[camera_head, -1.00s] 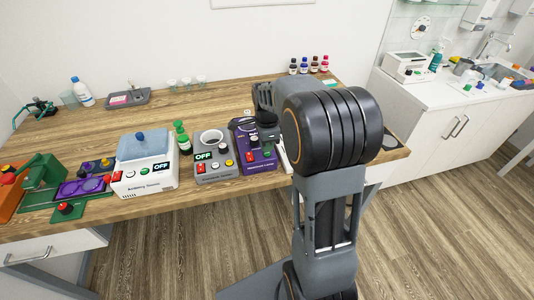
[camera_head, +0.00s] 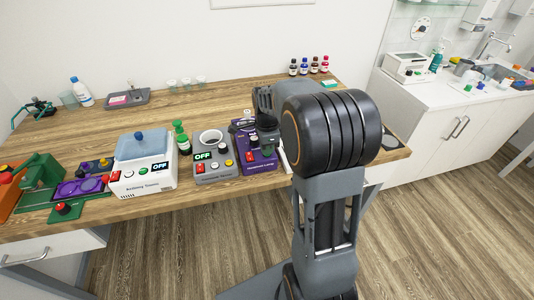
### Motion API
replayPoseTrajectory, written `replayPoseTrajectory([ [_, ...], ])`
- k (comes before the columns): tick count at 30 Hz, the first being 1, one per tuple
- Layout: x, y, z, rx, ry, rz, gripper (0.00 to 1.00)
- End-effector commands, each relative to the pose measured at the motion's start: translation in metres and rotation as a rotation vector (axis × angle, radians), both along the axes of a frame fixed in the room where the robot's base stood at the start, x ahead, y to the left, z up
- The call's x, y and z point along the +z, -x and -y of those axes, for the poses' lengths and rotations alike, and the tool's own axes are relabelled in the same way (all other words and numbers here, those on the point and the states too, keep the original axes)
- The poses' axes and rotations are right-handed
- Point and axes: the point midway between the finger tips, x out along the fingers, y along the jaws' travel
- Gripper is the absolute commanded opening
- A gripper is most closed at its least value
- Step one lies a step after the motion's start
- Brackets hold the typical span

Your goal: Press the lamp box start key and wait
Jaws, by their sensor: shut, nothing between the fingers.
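A purple box (camera_head: 257,167), apparently the lamp box, stands near the front edge of the wooden bench. A dark knob and a small red key (camera_head: 250,156) show on its face; the small print is unreadable. My gripper (camera_head: 268,150) points down over the right part of this box. It is shut and seems empty. It hides part of the box's face, so I cannot tell whether its tips touch a key. No lit display shows on the box.
Left of the box stand a grey device (camera_head: 214,172) with an OFF display, a green bottle (camera_head: 181,139) and a white box (camera_head: 146,178) also showing OFF. Several small bottles (camera_head: 304,66) stand at the back.

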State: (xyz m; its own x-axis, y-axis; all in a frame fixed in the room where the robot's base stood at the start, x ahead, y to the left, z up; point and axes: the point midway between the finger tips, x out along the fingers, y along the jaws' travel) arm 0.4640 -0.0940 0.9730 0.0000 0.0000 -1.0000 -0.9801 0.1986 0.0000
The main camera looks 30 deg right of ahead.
Motion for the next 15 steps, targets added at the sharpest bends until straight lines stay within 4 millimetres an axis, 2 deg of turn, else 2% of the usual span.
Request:
replayPoseTrajectory([
  [6,-0.0041,0.0,0.0,0.0,0.0,0.0,0.0],
  [15,0.0001,0.0,0.0,0.0,0.0,0.0,0.0],
])
